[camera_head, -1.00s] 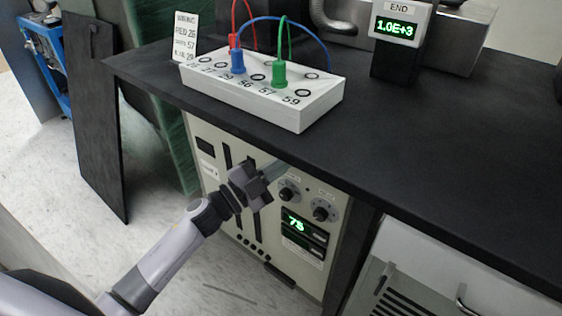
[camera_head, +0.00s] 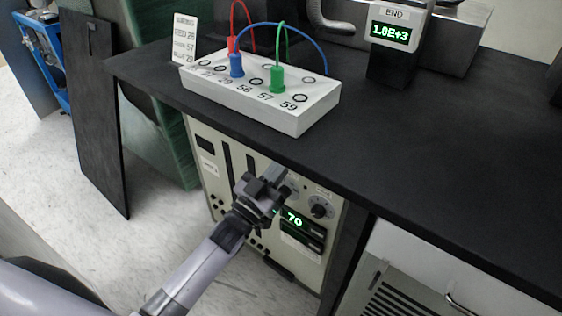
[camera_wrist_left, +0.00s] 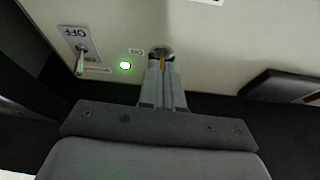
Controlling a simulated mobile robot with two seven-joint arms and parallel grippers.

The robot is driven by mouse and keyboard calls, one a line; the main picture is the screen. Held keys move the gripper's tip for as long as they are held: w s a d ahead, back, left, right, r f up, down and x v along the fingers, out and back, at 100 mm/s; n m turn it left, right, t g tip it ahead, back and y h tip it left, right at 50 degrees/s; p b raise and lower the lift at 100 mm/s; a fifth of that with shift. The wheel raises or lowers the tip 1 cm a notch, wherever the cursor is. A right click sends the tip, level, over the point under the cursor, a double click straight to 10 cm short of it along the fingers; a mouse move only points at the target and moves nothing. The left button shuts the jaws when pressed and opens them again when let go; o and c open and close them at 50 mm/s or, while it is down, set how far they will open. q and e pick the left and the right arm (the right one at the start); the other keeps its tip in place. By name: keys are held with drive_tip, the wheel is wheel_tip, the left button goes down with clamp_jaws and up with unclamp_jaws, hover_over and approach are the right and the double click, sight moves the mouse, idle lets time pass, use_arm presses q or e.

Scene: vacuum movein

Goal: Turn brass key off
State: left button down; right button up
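The brass key (camera_wrist_left: 162,62) stands in a round lock on the pale panel in the left wrist view. My left gripper (camera_wrist_left: 160,72) is at the lock, its two fingers drawn close together with the key between their tips. In the head view my left gripper (camera_head: 276,178) is at the front of the cream cabinet (camera_head: 310,270), under the bench edge. The key cannot be made out there. My right gripper is not in view.
A toggle switch (camera_wrist_left: 80,60) marked OFF and a lit green lamp (camera_wrist_left: 125,65) are beside the lock. Control knobs (camera_head: 320,207) and a green display (camera_head: 294,218) reading 70 are close to my gripper. The black bench top (camera_head: 430,130) overhangs the cabinet.

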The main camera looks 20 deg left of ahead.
use_arm(q)
drive_tip(key=shift+n, duration=0.7)
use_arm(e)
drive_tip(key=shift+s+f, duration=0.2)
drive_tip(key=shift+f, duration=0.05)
use_arm(q)
drive_tip(key=c, duration=1.3)
unclamp_jaws()
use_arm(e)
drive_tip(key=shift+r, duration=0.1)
use_arm(q)
drive_tip(key=p+v, duration=0.1)
drive_tip(key=v, duration=0.6)
drive_tip(key=shift+s, duration=0.2)
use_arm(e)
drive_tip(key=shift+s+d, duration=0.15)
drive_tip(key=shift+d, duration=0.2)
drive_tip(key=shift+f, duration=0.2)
